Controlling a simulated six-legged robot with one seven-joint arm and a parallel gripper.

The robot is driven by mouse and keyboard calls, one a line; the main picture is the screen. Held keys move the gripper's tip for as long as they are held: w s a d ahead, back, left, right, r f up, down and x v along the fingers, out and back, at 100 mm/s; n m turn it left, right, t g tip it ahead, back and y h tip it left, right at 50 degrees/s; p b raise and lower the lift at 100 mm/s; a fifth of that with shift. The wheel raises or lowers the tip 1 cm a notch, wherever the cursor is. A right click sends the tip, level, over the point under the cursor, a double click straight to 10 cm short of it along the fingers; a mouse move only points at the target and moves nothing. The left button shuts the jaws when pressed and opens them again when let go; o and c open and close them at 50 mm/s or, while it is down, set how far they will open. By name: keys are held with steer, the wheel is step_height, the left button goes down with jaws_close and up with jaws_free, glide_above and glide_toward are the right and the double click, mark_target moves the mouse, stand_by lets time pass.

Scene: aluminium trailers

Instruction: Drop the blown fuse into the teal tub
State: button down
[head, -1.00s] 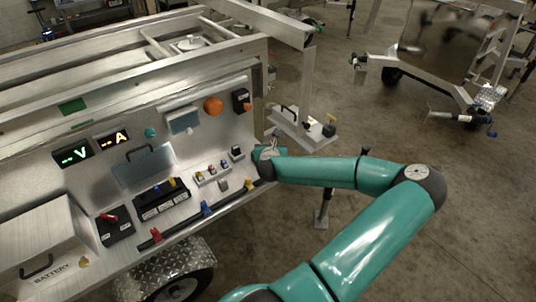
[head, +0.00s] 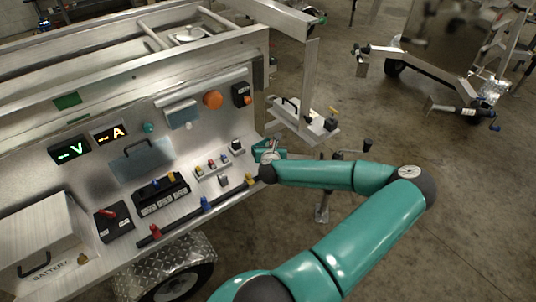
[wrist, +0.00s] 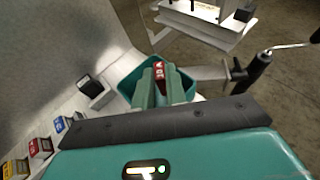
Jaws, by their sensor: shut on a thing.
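A red fuse with white marking (wrist: 159,70) is held between my gripper's fingers (wrist: 161,86) in the wrist view. The fingers are shut on it, and it stands upright between them. The teal tub (wrist: 126,82) is around and below the fingertips in the wrist view; its rim shows to the left and right of them. I cannot tell how deep the fuse is. In the head view the tub (head: 259,147) is at the panel's right end, partly covered by my wrist. My fingers and the fuse are hidden there.
A row of coloured fuses (wrist: 62,125) and a black block (wrist: 97,90) lie left of the tub.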

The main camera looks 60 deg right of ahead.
steer(key=shift+f, duration=0.15)
steer(key=c, duration=1.3)
jaws_free()
steer(key=shift+c, duration=0.2)
steer(key=v, duration=1.3)
steer(key=shift+a+r, duration=0.25)
steer(key=shift+r, duration=0.05)
steer(key=shift+s+a, duration=0.1)
steer(key=shift+s, duration=0.05)
